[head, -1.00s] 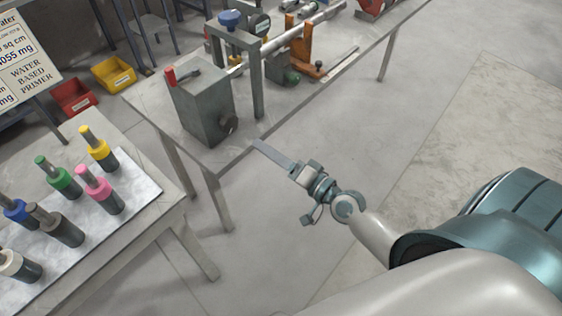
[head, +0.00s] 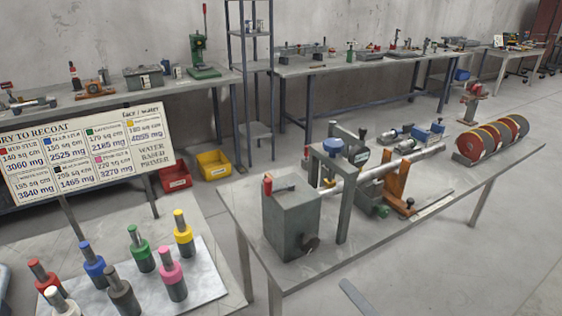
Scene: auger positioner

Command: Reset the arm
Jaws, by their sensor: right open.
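The positioner stands on the near grey table. Its grey box (head: 292,215) has a red-tipped handle (head: 267,184) on top and a dark round knob (head: 311,243) low on its front. A metal upright frame (head: 343,195) with a blue knob stands beside it. A long pale shaft (head: 385,169) runs right from the frame past an orange bracket (head: 397,185). My left gripper is out of view.
Several colour-banded cylinders stand on a pale sheet (head: 205,278) at lower left, behind them a lettered board (head: 85,150). Red (head: 175,176) and yellow (head: 213,165) bins lie on the floor. Coloured discs (head: 490,140) sit at the table's right end. Floor at lower right is clear.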

